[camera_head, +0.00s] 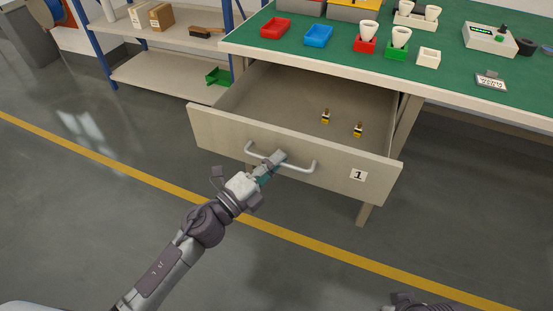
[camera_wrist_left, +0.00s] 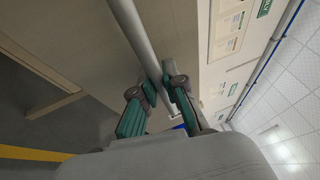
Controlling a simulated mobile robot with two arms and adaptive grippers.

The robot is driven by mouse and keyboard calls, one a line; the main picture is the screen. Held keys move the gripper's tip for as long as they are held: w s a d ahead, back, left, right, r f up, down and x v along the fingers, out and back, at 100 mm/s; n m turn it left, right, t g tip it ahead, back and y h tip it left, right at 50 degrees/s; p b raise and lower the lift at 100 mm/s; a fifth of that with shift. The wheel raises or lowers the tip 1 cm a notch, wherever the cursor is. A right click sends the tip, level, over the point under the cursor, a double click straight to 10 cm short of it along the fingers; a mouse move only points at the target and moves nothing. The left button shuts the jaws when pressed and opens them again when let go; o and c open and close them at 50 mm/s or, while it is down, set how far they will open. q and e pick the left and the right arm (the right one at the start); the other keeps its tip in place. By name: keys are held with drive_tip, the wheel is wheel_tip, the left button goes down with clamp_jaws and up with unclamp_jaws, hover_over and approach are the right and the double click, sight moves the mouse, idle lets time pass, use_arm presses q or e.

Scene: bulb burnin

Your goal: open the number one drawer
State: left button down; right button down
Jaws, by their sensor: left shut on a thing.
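The number one drawer (camera_head: 300,155) stands pulled out from under the green-topped workbench, with its inside showing. A label reading 1 (camera_head: 358,175) is on the right of its front. Its pale bar handle (camera_head: 303,169) runs across the front, and it also shows in the left wrist view (camera_wrist_left: 135,35). My left gripper (camera_head: 275,160) is shut on the handle near its middle; in the left wrist view its fingers (camera_wrist_left: 157,92) sit on both sides of the bar. Only a small part of my right arm shows at the bottom edge.
Two small brass-and-dark pieces (camera_head: 341,123) lie in the drawer. On the bench (camera_head: 450,70) are a red tray (camera_head: 276,28), a blue tray (camera_head: 318,36), and bulbs in coloured holders. A shelf (camera_head: 165,75) stands at the back left. The floor before the drawer is clear.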

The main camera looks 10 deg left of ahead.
use_arm(q)
drive_tip(key=c, duration=1.2)
unclamp_jaws()
drive_tip(key=shift+a, duration=0.1)
drive_tip(key=v, duration=1.2)
